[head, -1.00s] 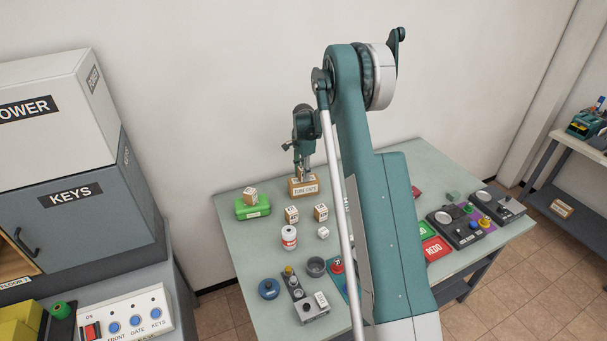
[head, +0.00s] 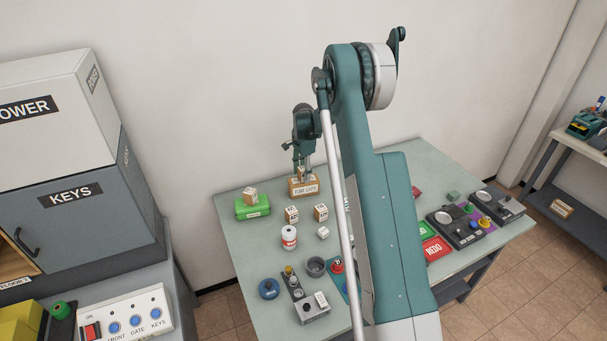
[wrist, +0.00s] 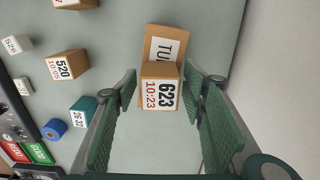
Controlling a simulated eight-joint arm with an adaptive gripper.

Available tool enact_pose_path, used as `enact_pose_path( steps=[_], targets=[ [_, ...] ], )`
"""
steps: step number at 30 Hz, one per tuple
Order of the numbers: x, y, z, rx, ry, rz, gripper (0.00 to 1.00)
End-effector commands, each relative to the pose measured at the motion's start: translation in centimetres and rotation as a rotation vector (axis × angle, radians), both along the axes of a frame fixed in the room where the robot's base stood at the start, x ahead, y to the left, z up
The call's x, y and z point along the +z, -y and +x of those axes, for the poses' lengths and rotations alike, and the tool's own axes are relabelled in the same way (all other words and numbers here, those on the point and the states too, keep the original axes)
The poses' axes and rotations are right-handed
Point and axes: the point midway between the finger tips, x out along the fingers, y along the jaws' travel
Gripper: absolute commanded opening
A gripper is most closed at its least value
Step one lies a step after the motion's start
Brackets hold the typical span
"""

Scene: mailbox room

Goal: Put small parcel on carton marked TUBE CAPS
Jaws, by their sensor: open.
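The carton marked TUBE CAPS (head: 305,189) stands at the back of the table; its label is partly covered in the wrist view (wrist: 160,46). A small brown parcel (wrist: 159,93) with a white label reading 623 and 10:23 appears to rest on top of the carton. The parcel also shows small in the head view (head: 301,174). My gripper (wrist: 161,84) is open, with one green finger on each side of the parcel and visible gaps between. In the head view my gripper (head: 302,168) points down over the carton.
Other small parcels (head: 291,214) stand in front of the carton, one on a green box (head: 253,207). A white bottle (head: 289,237) and a grey cup (head: 315,267) stand nearer. My arm hides the table's middle.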

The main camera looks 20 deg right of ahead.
Motion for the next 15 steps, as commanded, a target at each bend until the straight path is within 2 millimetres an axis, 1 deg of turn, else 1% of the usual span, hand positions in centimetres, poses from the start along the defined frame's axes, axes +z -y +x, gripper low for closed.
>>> enact_pose_path(
  steps=[5,15],
  targets=[
    [1.9,0.0,0.0,0.000,0.000,0.000,0.42],
    [7.3,0.0,0.0,0.000,0.000,0.000,0.42]
  ],
)
